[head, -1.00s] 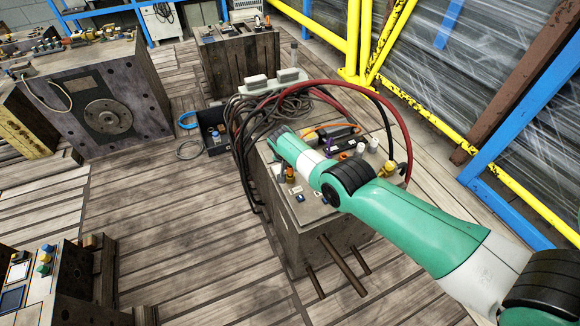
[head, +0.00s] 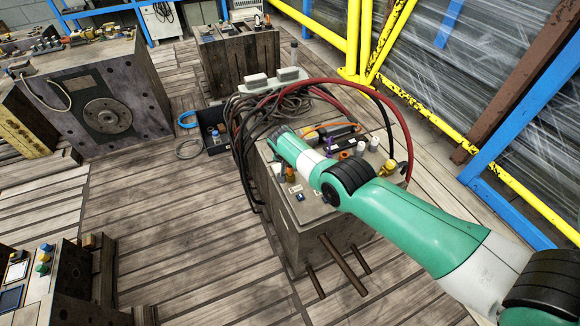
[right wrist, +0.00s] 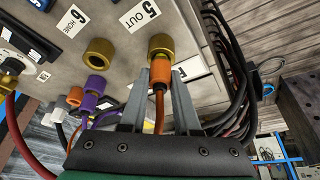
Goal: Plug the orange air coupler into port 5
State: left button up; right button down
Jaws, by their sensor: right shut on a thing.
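My right gripper (right wrist: 158,105) is shut on the orange air coupler (right wrist: 159,76), whose orange hose runs down between the fingers. The coupler's front end meets the brass collar of port 5 (right wrist: 161,45), beside the "5 OUT" label (right wrist: 139,14). I cannot tell how deep it sits in the collar. In the head view my right gripper (head: 281,132) is over the top of the mould block (head: 310,240), and my arm hides the coupler and port there. My left gripper is out of view.
A second brass port (right wrist: 98,53) is empty, near the "6 HOME" label (right wrist: 72,19). Purple couplers (right wrist: 96,84) and another orange fitting (right wrist: 75,95) are nearby. Black hoses (right wrist: 232,75) hang close to the right finger. A red hose (head: 385,105) arches over the block.

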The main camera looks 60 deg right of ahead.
jog(key=shift+f, duration=0.2)
jog(key=shift+r, duration=0.1)
jog(key=shift+c, duration=0.8)
grip_release()
notch_tip(320, 180, up, 8)
jog(key=p, duration=0.7)
jog(key=shift+f+p, duration=0.2)
jog(key=shift+p, duration=0.1)
jog(key=shift+f, duration=0.1)
